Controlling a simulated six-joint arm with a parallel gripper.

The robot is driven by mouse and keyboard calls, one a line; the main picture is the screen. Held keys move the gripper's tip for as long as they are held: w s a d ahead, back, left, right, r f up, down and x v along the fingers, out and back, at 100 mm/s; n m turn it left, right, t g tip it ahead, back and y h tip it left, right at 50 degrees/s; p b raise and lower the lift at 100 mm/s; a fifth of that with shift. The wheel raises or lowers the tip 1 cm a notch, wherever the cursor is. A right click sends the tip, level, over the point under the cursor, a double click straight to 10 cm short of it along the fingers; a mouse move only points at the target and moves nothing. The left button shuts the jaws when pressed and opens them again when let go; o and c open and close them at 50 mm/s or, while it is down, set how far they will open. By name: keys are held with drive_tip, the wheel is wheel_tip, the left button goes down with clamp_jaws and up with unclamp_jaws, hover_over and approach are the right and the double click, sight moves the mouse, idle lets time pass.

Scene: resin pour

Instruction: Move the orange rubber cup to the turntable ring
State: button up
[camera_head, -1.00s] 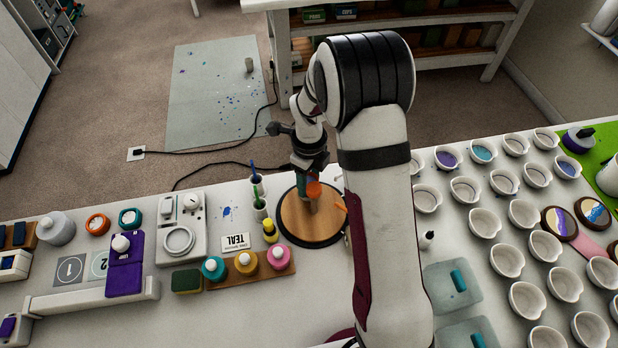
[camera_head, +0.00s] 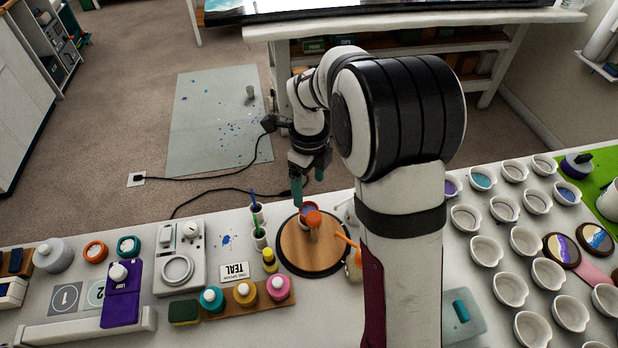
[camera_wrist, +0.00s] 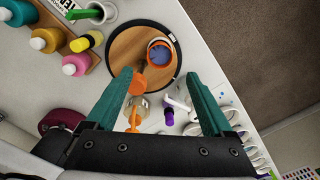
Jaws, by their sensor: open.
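The orange rubber cup (camera_head: 311,216) stands upright on the round wooden turntable (camera_head: 291,250), toward its far side. The wrist view shows blue contents inside the cup (camera_wrist: 160,52). My gripper (camera_head: 308,183) is open and empty, above and beyond the cup in the head view. In the wrist view its teal fingers (camera_wrist: 158,80) are spread wide, with the cup apart from them. A ring mark under the cup cannot be made out. A second orange round piece (camera_wrist: 138,85) shows near the turntable's edge beside one finger.
Paint bottles (camera_head: 245,293) stand left of the turntable, with a yellow bottle (camera_head: 269,260) and marker holders (camera_head: 259,238) close to its rim. An orange stirrer (camera_head: 346,240) is at its right. Several white cups (camera_head: 525,240) fill the right side. My arm hides part of the table.

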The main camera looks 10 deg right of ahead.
drive_tip(key=s+a+r+n, duration=0.1)
drive_tip(key=s+r+n, duration=0.8)
drive_tip(key=s, duration=0.3)
drive_tip(key=s+a+n+y, duration=0.1)
drive_tip(key=s+a+n, duration=0.1)
drive_tip(key=s+n, duration=1)
drive_tip(key=s, duration=0.3)
drive_tip(key=shift+s+f+y, duration=0.35)
drive_tip(key=shift+f+y, duration=0.05)
